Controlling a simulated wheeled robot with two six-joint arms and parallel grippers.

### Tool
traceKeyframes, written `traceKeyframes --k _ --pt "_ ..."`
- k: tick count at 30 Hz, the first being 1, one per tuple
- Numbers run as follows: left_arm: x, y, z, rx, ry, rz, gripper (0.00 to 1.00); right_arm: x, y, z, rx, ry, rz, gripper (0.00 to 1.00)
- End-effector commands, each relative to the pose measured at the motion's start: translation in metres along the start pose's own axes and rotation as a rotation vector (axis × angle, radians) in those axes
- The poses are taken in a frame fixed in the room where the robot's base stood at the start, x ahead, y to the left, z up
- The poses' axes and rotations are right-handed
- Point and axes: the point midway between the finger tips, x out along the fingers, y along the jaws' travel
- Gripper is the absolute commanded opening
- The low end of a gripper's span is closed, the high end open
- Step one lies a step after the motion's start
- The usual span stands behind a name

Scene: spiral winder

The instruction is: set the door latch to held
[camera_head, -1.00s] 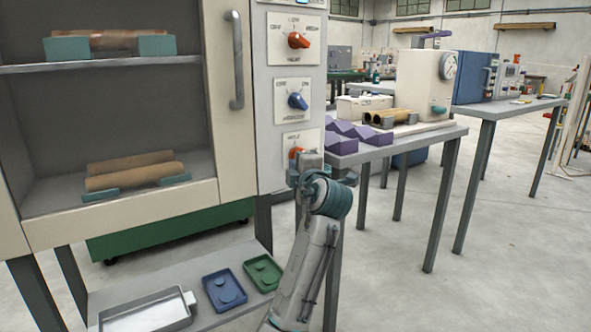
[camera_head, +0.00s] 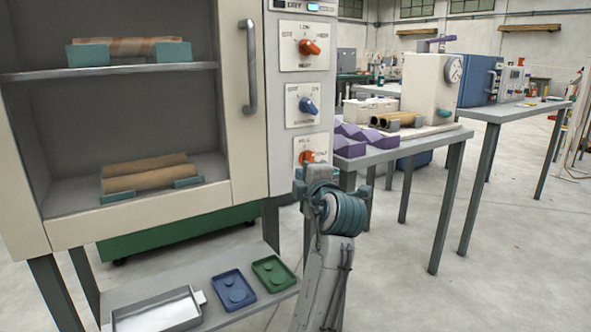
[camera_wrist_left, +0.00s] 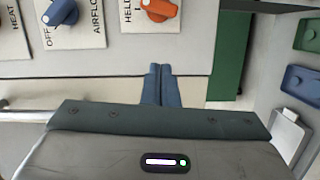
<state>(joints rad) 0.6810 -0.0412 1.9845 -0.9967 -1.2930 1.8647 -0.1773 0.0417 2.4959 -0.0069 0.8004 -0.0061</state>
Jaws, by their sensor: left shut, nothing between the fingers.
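The door latch is an orange knob (camera_head: 307,157) on a white plate, lowest of three knobs on the cabinet's panel. In the left wrist view the orange knob (camera_wrist_left: 158,10) is cut by the top edge, with lettering like "HELD" beside it; its exact setting is hard to read. My left gripper (camera_head: 314,174) is just below the knob in the head view, partly in front of its plate. In the wrist view the fingers (camera_wrist_left: 160,72) are together, empty and apart from the knob. My right gripper is in neither view.
Above the latch are a blue knob (camera_head: 308,106) and another orange knob (camera_head: 310,47). The cabinet door handle (camera_head: 249,66) stands out to the left. A low shelf holds a metal tray (camera_head: 158,312), a blue tray (camera_head: 234,289) and a green tray (camera_head: 273,270).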

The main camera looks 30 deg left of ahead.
Motion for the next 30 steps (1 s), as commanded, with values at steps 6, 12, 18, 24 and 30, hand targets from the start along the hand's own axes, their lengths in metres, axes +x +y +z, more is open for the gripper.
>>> traceKeyframes --k 6,12,18,24,30 --pt "-0.03 0.002 0.0 -0.002 -0.001 0.0 0.0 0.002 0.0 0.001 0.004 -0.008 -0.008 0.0" --pt "-0.04 0.002 0.0 0.0 0.001 0.0 0.0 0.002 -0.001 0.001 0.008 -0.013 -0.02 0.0" --pt "-0.041 0.002 0.0 0.0 0.002 0.001 0.0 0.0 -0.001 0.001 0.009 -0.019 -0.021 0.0" --pt "-0.041 0.002 0.0 0.0 0.001 0.001 0.0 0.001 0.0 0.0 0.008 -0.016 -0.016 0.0" --pt "-0.04 0.002 0.0 0.009 -0.004 0.008 0.0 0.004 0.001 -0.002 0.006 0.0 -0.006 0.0"
